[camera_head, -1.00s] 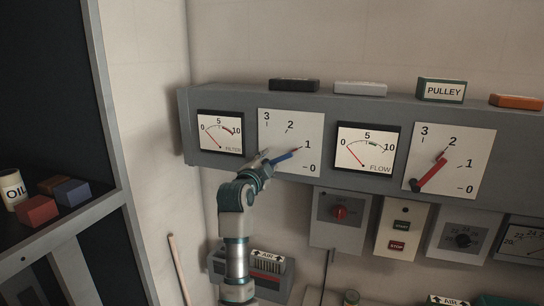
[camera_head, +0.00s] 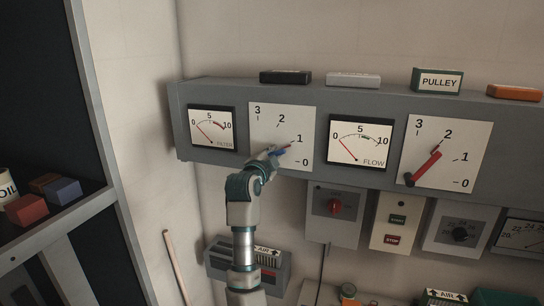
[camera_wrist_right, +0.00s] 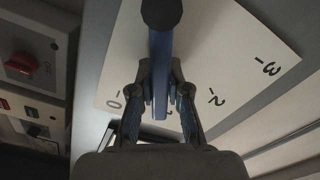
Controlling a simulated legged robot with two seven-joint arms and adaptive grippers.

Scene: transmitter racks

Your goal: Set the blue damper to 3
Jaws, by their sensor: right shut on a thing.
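The blue damper is a blue lever (camera_head: 284,151) on a white dial plate (camera_head: 265,128) marked 0 to 3, between the FILTER and FLOW gauges. Its tip points close to the 1. My right gripper (camera_head: 273,155) is at the lever and hides much of it. In the right wrist view the blue lever (camera_wrist_right: 162,62) runs from a dark round pivot (camera_wrist_right: 162,12) down between the fingers of my right gripper (camera_wrist_right: 160,100), which are shut on it. There the 0, 2 and 3 show, and the 1 is mostly hidden. My left gripper is not in view.
A second dial with a red lever (camera_head: 424,168) is right of the FLOW gauge (camera_head: 360,143). Below are a red knob box (camera_head: 336,205) and a START/STOP box (camera_head: 397,222). Small blocks lie on top of the grey panel. A shelf (camera_head: 60,222) stands at left.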

